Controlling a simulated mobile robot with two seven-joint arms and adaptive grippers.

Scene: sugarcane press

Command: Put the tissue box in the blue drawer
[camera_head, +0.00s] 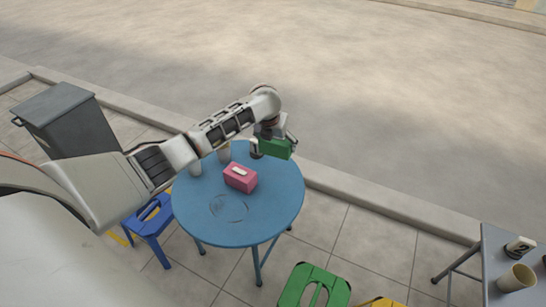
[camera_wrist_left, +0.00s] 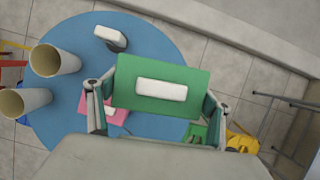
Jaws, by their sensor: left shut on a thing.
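My left gripper (camera_head: 273,142) is shut on a green tissue box (camera_head: 276,149) and holds it above the far right part of the round blue table (camera_head: 283,199). In the left wrist view the gripper's fingers clasp the two ends of the green tissue box (camera_wrist_left: 150,112), and its white top opening faces the camera. A pink tissue box (camera_head: 240,180) sits on the table, apart from the gripper. It is partly hidden by a finger in the left wrist view (camera_wrist_left: 117,116). No blue drawer is in view. My right gripper is not in view.
Two cups (camera_wrist_left: 55,61) and a small white-and-dark item (camera_wrist_left: 108,35) stand on the table. A grey bin (camera_head: 75,125), blue stool (camera_head: 152,218) and green stool (camera_head: 313,287) stand around it. Another table (camera_head: 490,262) at the right holds a cup (camera_head: 516,279).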

